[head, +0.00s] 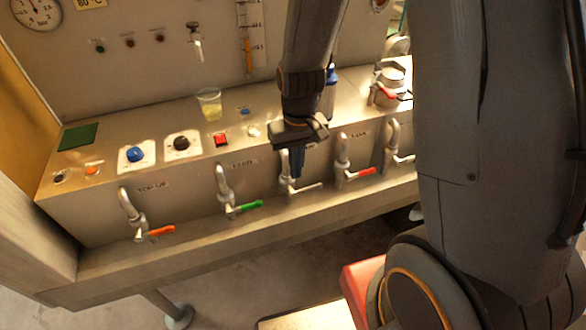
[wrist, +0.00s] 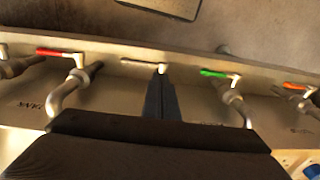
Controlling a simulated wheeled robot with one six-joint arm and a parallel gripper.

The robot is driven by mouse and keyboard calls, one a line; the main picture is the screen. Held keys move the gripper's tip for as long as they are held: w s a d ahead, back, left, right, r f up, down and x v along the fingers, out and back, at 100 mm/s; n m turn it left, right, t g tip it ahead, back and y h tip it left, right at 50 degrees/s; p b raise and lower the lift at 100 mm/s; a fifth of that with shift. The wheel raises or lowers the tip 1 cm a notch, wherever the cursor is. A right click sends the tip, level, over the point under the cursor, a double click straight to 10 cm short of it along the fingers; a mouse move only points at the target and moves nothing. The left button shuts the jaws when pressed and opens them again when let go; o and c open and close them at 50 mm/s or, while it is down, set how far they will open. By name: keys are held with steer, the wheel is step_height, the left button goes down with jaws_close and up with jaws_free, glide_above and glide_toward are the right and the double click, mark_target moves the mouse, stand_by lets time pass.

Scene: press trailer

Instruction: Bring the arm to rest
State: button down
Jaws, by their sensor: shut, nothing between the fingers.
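My arm reaches down from the top of the head view, with my gripper (head: 298,165) in front of the steel counter's front face. The gripper is shut and empty. It hangs close to the middle tap with the pale lever (head: 305,188); I cannot tell whether they touch. In the wrist view my gripper (wrist: 160,85) points toward the same pale lever (wrist: 145,65). Part of the middle tap's body is hidden behind the fingers.
Taps with orange (head: 160,230), green (head: 248,206) and red (head: 360,172) levers line the counter (head: 180,218). A plastic cup (head: 209,104) of pale yellow liquid, knobs and a red switch (head: 221,139) are on top.

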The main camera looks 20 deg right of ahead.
steer(key=shift+r, duration=0.1)
steer(key=s+d+r+m+t+b, duration=0.1)
steer(key=s+d+r+b, duration=0.1)
steer(key=s+d+r, duration=0.3)
step_height(320, 180, up, 3)
steer(key=shift+s+r, duration=0.1)
steer(key=shift+s, duration=0.85)
